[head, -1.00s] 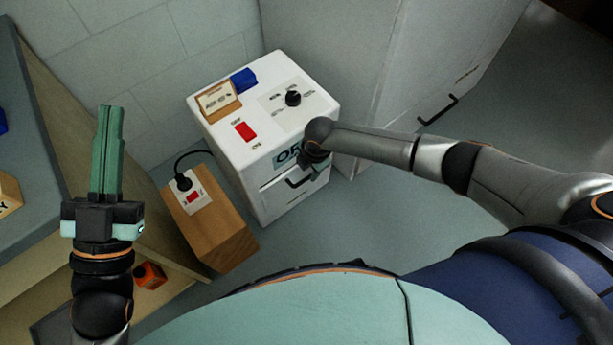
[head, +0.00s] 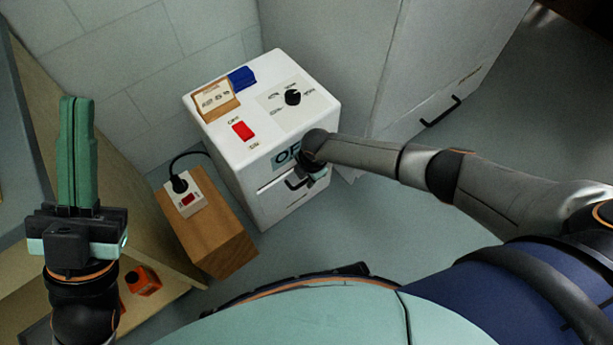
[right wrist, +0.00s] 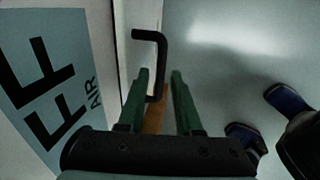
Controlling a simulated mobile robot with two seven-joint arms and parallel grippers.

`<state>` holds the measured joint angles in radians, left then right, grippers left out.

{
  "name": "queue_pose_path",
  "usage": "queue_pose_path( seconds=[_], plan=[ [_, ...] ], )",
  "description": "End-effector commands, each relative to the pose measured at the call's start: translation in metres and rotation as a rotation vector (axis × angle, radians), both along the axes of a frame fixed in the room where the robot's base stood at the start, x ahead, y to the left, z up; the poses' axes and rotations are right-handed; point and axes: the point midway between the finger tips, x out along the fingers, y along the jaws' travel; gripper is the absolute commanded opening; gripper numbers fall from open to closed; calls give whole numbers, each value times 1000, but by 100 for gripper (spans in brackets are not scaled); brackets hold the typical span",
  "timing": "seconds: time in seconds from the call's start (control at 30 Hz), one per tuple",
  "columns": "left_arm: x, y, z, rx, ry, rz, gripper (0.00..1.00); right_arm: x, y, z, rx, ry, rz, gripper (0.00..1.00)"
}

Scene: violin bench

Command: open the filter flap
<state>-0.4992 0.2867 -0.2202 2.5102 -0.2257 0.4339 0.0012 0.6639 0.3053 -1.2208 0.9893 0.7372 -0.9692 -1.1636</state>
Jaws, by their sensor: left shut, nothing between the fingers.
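The filter flap (head: 285,203) is the front panel of a white box unit (head: 217,125), below a teal "OFF AIR" label, which also shows in the right wrist view (right wrist: 45,85). The flap looks closed. Its black bar handle (head: 293,183) also shows in the right wrist view (right wrist: 160,50). My right gripper (head: 320,177) is at the handle, partly hidden by its own wrist. In the right wrist view its green fingers (right wrist: 160,75) are apart, and the handle appears between them; contact cannot be told. My left gripper (head: 77,100) is shut and empty, far left of the unit.
A wooden block (head: 220,240) with a power socket (head: 185,195) and plugged cable stands left of the unit. A grey cabinet (head: 340,60) is behind it to the right. A shelf with an orange item (head: 143,280) is at left. Floor right of the unit is open.

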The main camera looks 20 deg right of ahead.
Motion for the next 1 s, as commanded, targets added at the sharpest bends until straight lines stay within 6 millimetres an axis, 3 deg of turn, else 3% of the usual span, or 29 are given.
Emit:
queue_pose_path(
  seconds=[0.3, 1.0],
  plan=[
    [0, 0, 0, 1, 0, 1, 0, 0, 0, 0, 0, 1, 0, 0],
    [0, 0, 0, 1, 0, -1, 0, 0, -1, 0, -1, 1, -1, 0]
  ],
)
